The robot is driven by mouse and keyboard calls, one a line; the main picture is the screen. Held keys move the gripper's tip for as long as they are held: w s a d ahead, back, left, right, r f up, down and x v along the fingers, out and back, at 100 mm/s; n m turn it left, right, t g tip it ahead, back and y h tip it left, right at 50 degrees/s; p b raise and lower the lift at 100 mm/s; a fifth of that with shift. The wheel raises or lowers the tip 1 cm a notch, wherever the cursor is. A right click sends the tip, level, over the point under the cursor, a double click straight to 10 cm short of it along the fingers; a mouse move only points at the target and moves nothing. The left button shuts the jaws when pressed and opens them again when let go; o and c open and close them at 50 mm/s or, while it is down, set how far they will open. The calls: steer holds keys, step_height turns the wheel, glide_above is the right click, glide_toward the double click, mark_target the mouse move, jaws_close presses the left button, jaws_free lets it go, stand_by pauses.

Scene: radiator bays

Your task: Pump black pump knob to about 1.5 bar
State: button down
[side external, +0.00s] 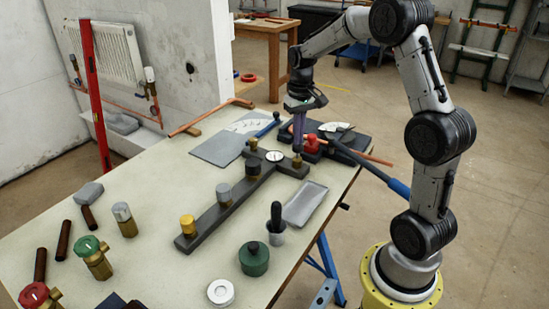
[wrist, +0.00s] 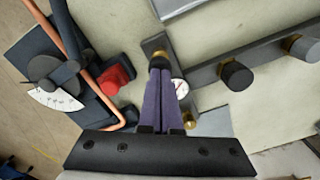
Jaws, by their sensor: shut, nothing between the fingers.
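The black pump knob (wrist: 157,62) sits on a brass fitting at one end of the dark T-shaped manifold's crossbar. My gripper (wrist: 160,67) is shut, with its purple fingers pointing down and their tips at the knob. I cannot tell whether they touch it or are just above it.
A red block (side external: 312,144) and a pipe bender with a blue-ended handle (side external: 398,187) stand right of my gripper. A black knob (side external: 253,168), a grey knob (side external: 223,191) and a yellow knob (side external: 187,225) line the manifold's long bar (side external: 208,226). A grey tray (side external: 305,203) lies close by.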

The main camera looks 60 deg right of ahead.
steer(key=shift+f, duration=0.2)
steer(key=shift+f, duration=1)
steer(key=shift+r, duration=2)
steer(key=shift+f, duration=0.95)
steer(key=shift+f, duration=1)
steer(key=shift+r, duration=1.9)
